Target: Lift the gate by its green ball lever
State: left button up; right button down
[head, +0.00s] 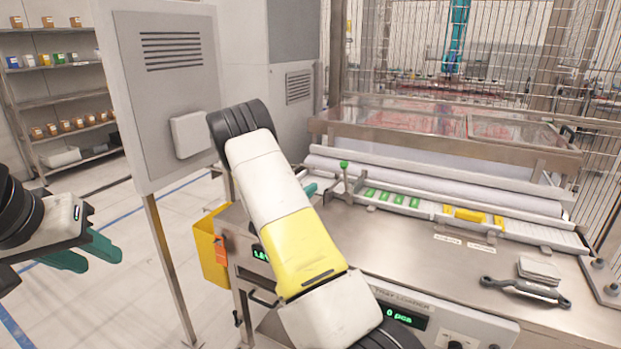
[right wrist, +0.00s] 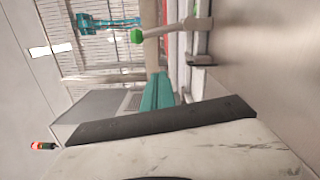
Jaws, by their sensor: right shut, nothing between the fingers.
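The green ball lever (head: 343,165) stands upright on a thin stem at the left end of the long white rollers on the machine. It also shows in the right wrist view (right wrist: 136,36), with its pale rod running to the right. My right gripper (head: 310,188) is mostly hidden behind my right arm; only a teal tip shows, just left of the lever. In the right wrist view my right gripper (right wrist: 155,80) is shut and empty, apart from the ball. My left gripper (head: 103,261) is open and empty at the far left. Which part is the gate I cannot tell.
A steel worktop (head: 430,240) spreads in front of the lever. A tray strip with green and yellow pieces (head: 465,214) lies to its right. A grey handled tool (head: 525,290) rests at the right. A grey panel (head: 170,90) and a yellow bin (head: 210,250) stand left.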

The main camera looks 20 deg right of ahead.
aim_at(345, 174)
jog(key=shift+d, duration=0.1)
jog(key=w+d, duration=0.3)
jog(key=d, duration=0.8)
jog(key=shift+w+r, duration=0.35)
jog(key=shift+r, duration=0.05)
jog(key=shift+s+d+r+m, duration=0.2)
jog(key=shift+s+m, duration=0.1)
jog(key=shift+m, duration=0.3)
jog(key=shift+s+d+r+m, duration=0.2)
jog(key=shift+s+d+m, duration=0.35)
jog(key=shift+m, duration=0.55)
jog(key=s+d+f+m, duration=0.2)
jog(key=s+d+m, duration=0.2)
jog(key=m, duration=0.6)
jog(key=shift+s+d+f+y, duration=0.35)
jog(key=shift+s+f+y, duration=0.05)
jog(key=shift+s, duration=0.5)
